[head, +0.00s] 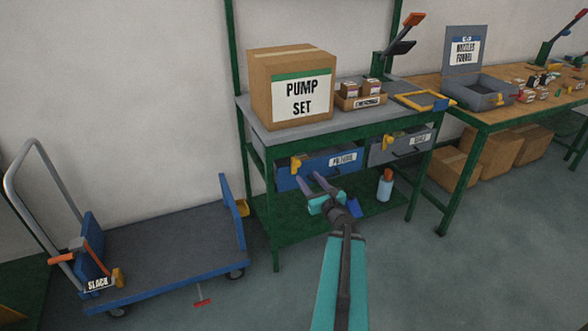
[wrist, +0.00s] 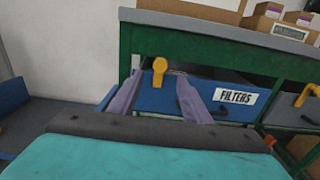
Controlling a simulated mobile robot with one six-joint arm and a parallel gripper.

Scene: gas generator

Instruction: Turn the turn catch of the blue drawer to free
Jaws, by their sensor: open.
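The blue drawer (head: 316,166) is under the grey top of the green bench, with a "FILTERS" label. It also fills the middle of the wrist view (wrist: 165,98). Its yellow turn catch (wrist: 159,70) is at the drawer's upper left, its arm pointing roughly down. The catch shows small in the head view (head: 295,164). My gripper (head: 310,180) is open and empty in front of the drawer's left part. In the wrist view its two purple-grey fingers (wrist: 158,84) stand left and right of the catch. I cannot tell whether they touch it.
A grey drawer (head: 402,146) with its own yellow catch (head: 382,141) is to the right. A "PUMP SET" carton (head: 290,75) stands on the bench. A blue trolley (head: 165,255) is at the left. A bottle (head: 385,187) stands on the lower shelf. Floor in front is mostly clear.

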